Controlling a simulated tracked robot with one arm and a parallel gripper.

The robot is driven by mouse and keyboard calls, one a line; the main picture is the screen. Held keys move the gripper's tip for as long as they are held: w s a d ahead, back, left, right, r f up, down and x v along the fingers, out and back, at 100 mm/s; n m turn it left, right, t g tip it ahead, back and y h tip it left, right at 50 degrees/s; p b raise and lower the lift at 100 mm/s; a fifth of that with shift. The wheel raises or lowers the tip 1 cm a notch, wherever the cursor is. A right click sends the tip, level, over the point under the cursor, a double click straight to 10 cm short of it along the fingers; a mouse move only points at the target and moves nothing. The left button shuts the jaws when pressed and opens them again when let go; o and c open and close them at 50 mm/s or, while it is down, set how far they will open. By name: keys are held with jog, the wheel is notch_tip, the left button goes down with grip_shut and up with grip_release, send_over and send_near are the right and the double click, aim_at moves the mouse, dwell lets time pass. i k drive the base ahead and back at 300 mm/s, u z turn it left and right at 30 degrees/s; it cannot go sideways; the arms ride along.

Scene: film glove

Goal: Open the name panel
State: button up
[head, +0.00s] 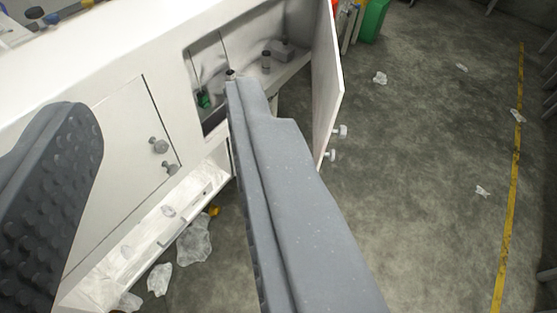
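A white cabinet (165,70) fills the upper left of the head view. Its right door panel (327,80) stands swung open, with two round knobs near its lower edge. Its left door panel (115,155) is closed, with two knobs (160,146) at its right side. No name shows on either panel. My gripper (165,100) is open, its two grey fingers wide apart with nothing between them. The left finger overlaps the closed panel's left part. The right finger reaches across the cabinet front toward the open compartment; I cannot tell whether it touches anything.
The open compartment (285,75) holds a few small items. Clear plastic scraps (194,240) lie under the cabinet, and more litter is scattered on the concrete floor (430,170). A green bin (373,20) stands behind the open door. Floor to the right is mostly free.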

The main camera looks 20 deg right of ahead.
aim_at(327, 82)
jog(key=u, duration=2.1)
jog(key=k, duration=1.7)
jog(key=z, duration=1.9)
jog(key=i, duration=1.65)
jog(key=u, duration=0.05)
